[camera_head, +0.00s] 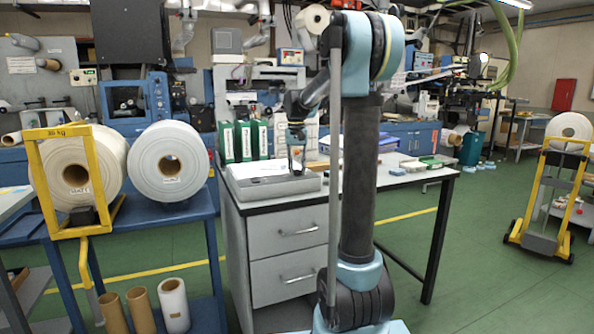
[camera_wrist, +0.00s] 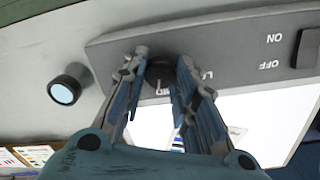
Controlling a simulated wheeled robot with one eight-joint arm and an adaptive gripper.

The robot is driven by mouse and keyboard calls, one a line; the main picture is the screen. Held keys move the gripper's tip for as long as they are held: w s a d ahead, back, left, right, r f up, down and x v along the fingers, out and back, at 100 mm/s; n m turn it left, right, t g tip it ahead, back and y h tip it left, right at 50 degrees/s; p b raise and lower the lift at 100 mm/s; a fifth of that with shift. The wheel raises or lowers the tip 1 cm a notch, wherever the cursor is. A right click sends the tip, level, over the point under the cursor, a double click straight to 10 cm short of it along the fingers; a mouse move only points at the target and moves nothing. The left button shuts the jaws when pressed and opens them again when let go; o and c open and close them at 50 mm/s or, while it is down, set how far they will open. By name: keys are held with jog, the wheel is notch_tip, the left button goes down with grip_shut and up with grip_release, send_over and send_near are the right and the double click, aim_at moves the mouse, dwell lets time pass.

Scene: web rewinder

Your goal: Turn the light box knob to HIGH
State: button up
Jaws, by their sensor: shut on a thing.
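The light box (camera_head: 275,186) is a low grey box with a bright white panel, lying on the desk. In the wrist view its grey control strip (camera_wrist: 225,38) runs across the top, with upside-down lettering. The dark round knob (camera_wrist: 160,71) sits on this strip between my fingertips. My gripper (camera_wrist: 163,64) is shut on the knob, one finger on each side. In the head view my gripper (camera_head: 297,160) points down at the light box. "MID" and part of another label show by the knob; the fingers hide the rest. I cannot tell the knob's setting.
A dark ON/OFF switch (camera_wrist: 307,48) is at the strip's right end. A small black cylinder with a pale blue face (camera_wrist: 70,83) stands beside the box. Green binders (camera_head: 244,141) stand behind it. The desk's right part holds small samples (camera_head: 412,166).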

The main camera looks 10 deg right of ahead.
jog(key=m, duration=0.4)
jog(key=shift+w+m, duration=0.1)
jog(key=shift+m, duration=0.2)
jog(key=m, duration=0.4)
jog(key=shift+m, duration=0.3)
jog(key=o, duration=1.1)
jog(key=r, duration=1.2)
jog(key=shift+w+a, duration=0.1)
jog(key=shift+w, duration=0.1)
